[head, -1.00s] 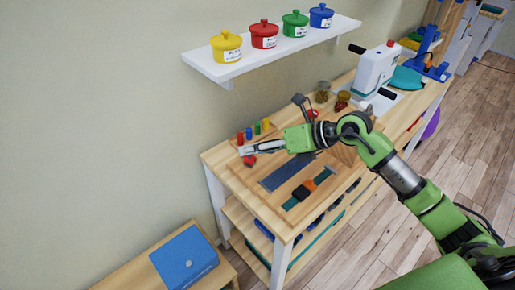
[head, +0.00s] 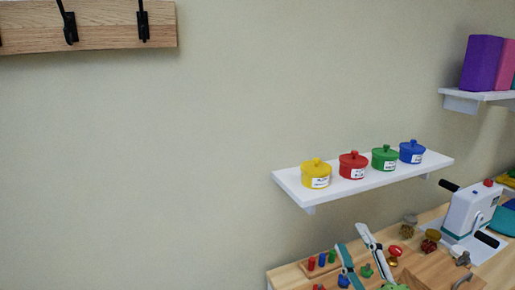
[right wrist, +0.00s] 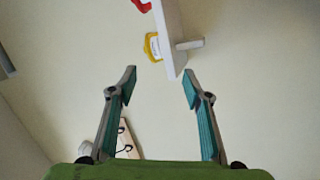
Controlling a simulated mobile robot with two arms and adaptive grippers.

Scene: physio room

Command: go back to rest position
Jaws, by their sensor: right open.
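My right gripper (head: 351,237) comes up from the bottom edge of the head view, in front of the wooden table. Its two fingers point up and stand apart, with nothing between them. In the right wrist view its fingers (right wrist: 160,72) are spread and empty, with bare wall behind the gap. My left gripper is in neither view now. Most of my right arm is below the head picture.
A white wall shelf (head: 290,183) holds yellow (head: 316,174), red (head: 352,166), green (head: 384,158) and blue (head: 411,152) pots. The wooden table (head: 285,278) below carries pegs, jars and a white device (head: 470,210). The wall at left is clear below a hook rail (head: 100,38).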

